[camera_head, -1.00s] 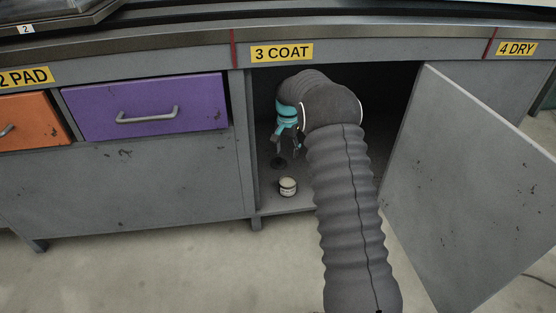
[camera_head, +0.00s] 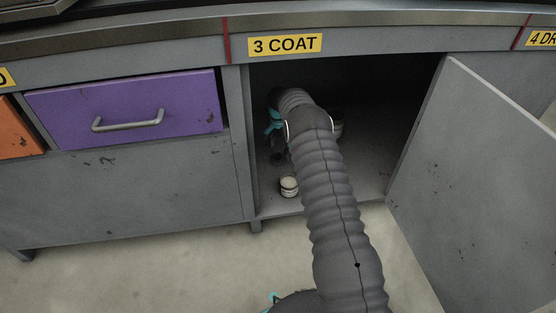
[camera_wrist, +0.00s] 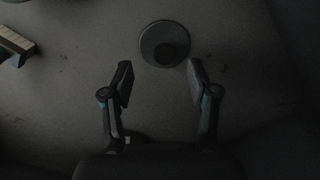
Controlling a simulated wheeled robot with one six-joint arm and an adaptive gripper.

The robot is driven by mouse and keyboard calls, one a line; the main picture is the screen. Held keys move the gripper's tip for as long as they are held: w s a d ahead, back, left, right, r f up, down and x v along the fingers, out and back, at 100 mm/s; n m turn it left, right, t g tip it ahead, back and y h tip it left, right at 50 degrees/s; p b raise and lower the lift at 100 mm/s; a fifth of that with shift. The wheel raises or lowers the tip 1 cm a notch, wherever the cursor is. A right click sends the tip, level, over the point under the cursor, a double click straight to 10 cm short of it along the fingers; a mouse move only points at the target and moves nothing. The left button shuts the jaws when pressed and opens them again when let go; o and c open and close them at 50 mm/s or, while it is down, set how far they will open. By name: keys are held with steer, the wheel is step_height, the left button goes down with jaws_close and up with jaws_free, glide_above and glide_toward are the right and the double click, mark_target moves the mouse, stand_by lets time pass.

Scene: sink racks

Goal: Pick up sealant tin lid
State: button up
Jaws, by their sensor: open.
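A round, flat grey disc with a lighter rim and a dark round patch, which looks like the sealant tin lid (camera_wrist: 158,37), lies on the cabinet floor in the wrist view. My gripper (camera_wrist: 160,80) is open and empty, its two fingers apart just below the disc in the picture. The disc lies a little beyond the fingertips, roughly centred between them. In the head view my gripper (camera_head: 276,142) is inside the cabinet under 3 COAT, mostly hidden by my arm. A small pale tin with a dark band (camera_head: 289,187) stands near the cabinet's front edge.
A larger tin (camera_head: 338,122) stands behind my arm, partly hidden. A pale block-like object (camera_wrist: 15,42) lies at the left in the wrist view. The cabinet door (camera_head: 480,190) stands open at right. A purple drawer (camera_head: 125,110) is at left.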

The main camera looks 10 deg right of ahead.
mark_target(278, 155)
steer(key=shift+w+a+f+b, duration=0.1)
steer(key=shift+w+f+b, duration=0.15)
steer(key=shift+f, duration=1.25)
steer(key=shift+w+f+b, duration=0.15)
steer(key=shift+f+b, duration=0.05)
steer(key=shift+f, duration=1.3)
steer(key=c, duration=1)
